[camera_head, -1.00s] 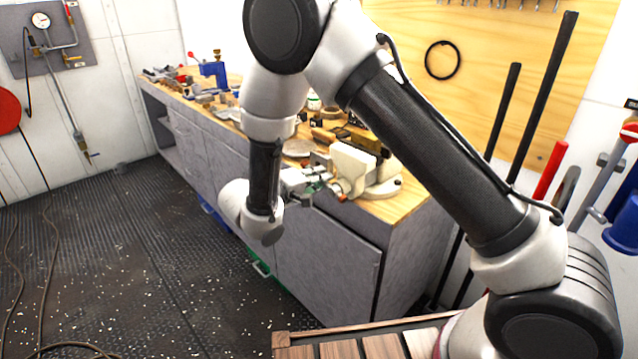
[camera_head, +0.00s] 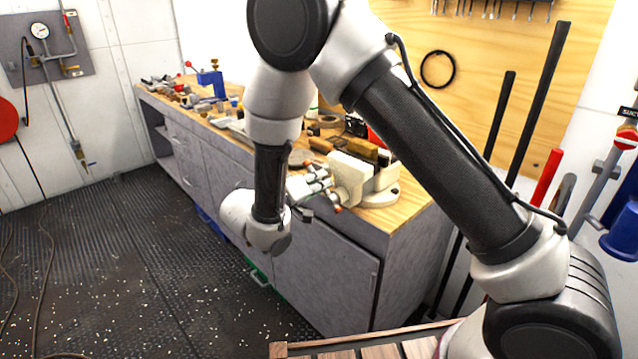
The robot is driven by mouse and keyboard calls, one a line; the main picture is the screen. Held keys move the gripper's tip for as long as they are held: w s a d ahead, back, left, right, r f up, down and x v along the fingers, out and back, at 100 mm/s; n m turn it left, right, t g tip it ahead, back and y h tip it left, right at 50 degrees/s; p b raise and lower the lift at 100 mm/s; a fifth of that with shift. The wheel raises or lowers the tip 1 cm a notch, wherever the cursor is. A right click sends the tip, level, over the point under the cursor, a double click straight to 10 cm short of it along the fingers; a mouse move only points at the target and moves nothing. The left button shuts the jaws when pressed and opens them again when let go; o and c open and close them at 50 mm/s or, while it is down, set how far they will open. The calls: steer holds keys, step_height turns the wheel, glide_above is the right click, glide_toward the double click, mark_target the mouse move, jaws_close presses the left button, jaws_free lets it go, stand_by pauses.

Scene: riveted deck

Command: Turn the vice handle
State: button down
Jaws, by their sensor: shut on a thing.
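The cream-coloured vice (camera_head: 362,178) stands on the near right end of the wooden-topped workbench, its round base by the corner. My arm reaches down in front of the bench, and my gripper (camera_head: 322,184) is at the left side of the vice, at the front of its jaw block. The gripper is shut on the vice handle. The handle is mostly hidden by the fingers; a small orange-brown end (camera_head: 338,209) shows below them.
The grey bench (camera_head: 318,262) runs back to the left, its top (camera_head: 404,212) crowded with tools, including a blue press (camera_head: 213,82). Long bars and a red-handled tool (camera_head: 547,178) stand to the right. A wooden slatted surface (camera_head: 330,350) is in front. The floor left is open, with cables.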

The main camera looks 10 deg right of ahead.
steer(key=shift+a+f, duration=0.1)
steer(key=shift+a, duration=0.1)
steer(key=c, duration=1.5)
jaws_free()
steer(key=shift+o, duration=0.2)
steer(key=shift+s, duration=0.1)
steer(key=v, duration=1.2)
